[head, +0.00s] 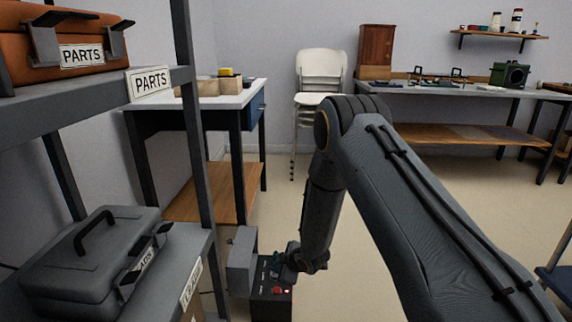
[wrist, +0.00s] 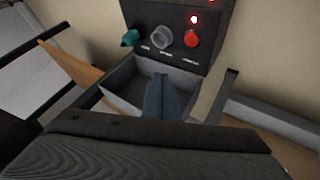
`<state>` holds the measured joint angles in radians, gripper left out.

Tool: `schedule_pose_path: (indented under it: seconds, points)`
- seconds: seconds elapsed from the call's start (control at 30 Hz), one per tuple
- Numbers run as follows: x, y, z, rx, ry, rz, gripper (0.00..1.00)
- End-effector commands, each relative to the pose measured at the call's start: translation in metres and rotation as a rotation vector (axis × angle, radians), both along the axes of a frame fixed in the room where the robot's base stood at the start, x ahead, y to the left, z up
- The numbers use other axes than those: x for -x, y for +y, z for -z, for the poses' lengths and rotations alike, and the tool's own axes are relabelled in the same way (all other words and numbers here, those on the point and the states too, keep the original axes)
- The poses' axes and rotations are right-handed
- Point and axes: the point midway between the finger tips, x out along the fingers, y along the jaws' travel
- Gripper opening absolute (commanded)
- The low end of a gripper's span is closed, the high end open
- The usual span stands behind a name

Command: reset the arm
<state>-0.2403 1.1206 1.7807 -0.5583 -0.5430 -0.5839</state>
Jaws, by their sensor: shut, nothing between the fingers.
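My gripper (wrist: 160,80) shows in the wrist view with its two blue-grey fingers together and nothing between them. Its fingertips lie over a grey open tray (wrist: 203,80), just below a dark control box (wrist: 143,14). The fingertips look apart from the controls. In the head view the control box (head: 271,306) stands low at the bottom middle, beside my arm's lower end. The small labels are unreadable.
A grey shelf (head: 160,82) at left holds an orange case (head: 70,32) and a grey case (head: 95,262), both near my arm's side. A white-topped desk (head: 235,98), white chairs (head: 320,75) and a long workbench (head: 440,90) stand behind. Floor at centre right is clear.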

Motion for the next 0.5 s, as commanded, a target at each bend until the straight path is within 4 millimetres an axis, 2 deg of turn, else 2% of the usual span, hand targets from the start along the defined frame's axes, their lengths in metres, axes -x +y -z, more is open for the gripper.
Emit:
schedule_pose_path:
  seconds: [0.03,0.27,0.37,0.5]
  points:
    - [0.001,0.005,-0.022,0.006,0.012,0.023,0.00]
    - [0.032,0.015,-0.103,0.033,0.126,0.173,0.00]
    - [0.054,0.017,-0.137,0.039,0.178,0.239,0.00]
    - [0.093,0.019,-0.180,0.043,0.256,0.332,0.00]
